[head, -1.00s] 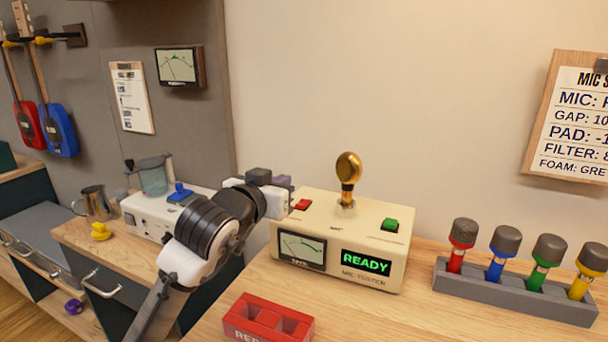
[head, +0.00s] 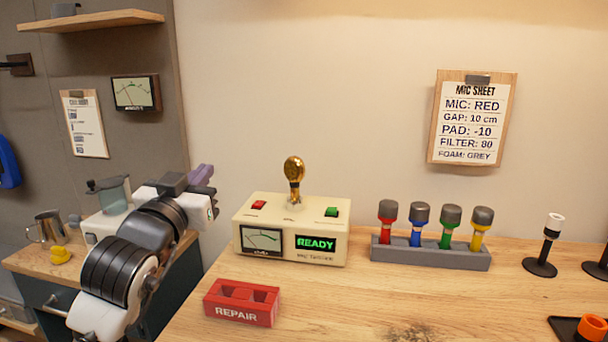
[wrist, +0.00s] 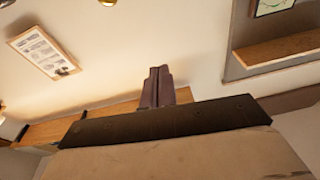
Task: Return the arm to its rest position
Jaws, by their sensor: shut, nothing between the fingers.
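My gripper (head: 203,177) is at the left in the head view, raised beside the left side of the cream mic tester and apart from it. My arm bends up from the lower left. In the wrist view my gripper (wrist: 158,75) shows its two dark fingers pressed together with nothing between them. Beyond the fingers are wall and shelf edges.
The cream mic tester (head: 290,222) reads READY and holds a gold microphone (head: 294,172). A red REPAIR box (head: 241,304) stands in front. A grey rack (head: 432,256) holds several coloured microphones.

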